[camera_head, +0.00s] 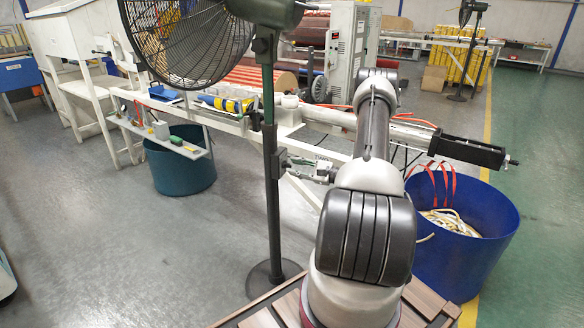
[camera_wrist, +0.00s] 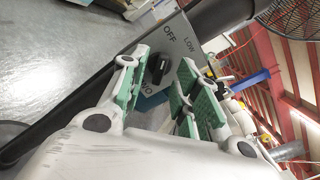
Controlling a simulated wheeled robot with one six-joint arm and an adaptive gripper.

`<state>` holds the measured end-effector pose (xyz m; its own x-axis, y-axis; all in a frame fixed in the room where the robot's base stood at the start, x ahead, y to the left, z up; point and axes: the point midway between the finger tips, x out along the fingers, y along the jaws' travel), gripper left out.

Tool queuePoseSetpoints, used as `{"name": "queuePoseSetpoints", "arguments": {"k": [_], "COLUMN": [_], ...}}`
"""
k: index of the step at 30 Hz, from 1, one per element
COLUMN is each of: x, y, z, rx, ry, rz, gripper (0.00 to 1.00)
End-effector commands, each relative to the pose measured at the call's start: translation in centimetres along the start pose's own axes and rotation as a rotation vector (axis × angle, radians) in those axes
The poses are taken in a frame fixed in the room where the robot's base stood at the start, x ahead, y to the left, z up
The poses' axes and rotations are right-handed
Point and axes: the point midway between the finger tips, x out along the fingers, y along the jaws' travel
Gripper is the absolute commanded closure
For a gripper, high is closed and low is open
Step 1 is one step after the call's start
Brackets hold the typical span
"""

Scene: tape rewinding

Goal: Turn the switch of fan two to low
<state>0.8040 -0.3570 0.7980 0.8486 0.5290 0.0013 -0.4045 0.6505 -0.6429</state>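In the head view a black pedestal fan (camera_head: 190,35) stands on a dark pole (camera_head: 271,190). My gripper (camera_head: 300,168) is beside the pole at mid-height. In the wrist view the grey switch panel (camera_wrist: 176,50) carries a black knob (camera_wrist: 159,68) and the labels OFF and LOW; a further label below is partly hidden. My gripper (camera_wrist: 160,82) is open, with a green-padded finger on each side of the knob. A gap shows between the pads and the knob. I cannot clearly tell which label the knob points at.
A blue bin (camera_head: 470,255) with rope stands at the right, and a teal bin (camera_head: 180,170) at the left. A white frame bar (camera_head: 330,117) runs behind the pole. A second fan (camera_head: 470,12) stands far back right. Floor at the left is clear.

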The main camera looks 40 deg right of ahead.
Motion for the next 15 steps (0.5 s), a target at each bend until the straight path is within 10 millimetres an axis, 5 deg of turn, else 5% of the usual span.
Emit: {"name": "queuePoseSetpoints", "arguments": {"k": [13,15], "x": [1.9,1.9], "y": [0.0,0.0], "z": [0.0,0.0], "rx": [0.000,0.000], "ry": [0.001,0.001], "rz": [0.001,0.001], "gripper": [0.69,0.78]}}
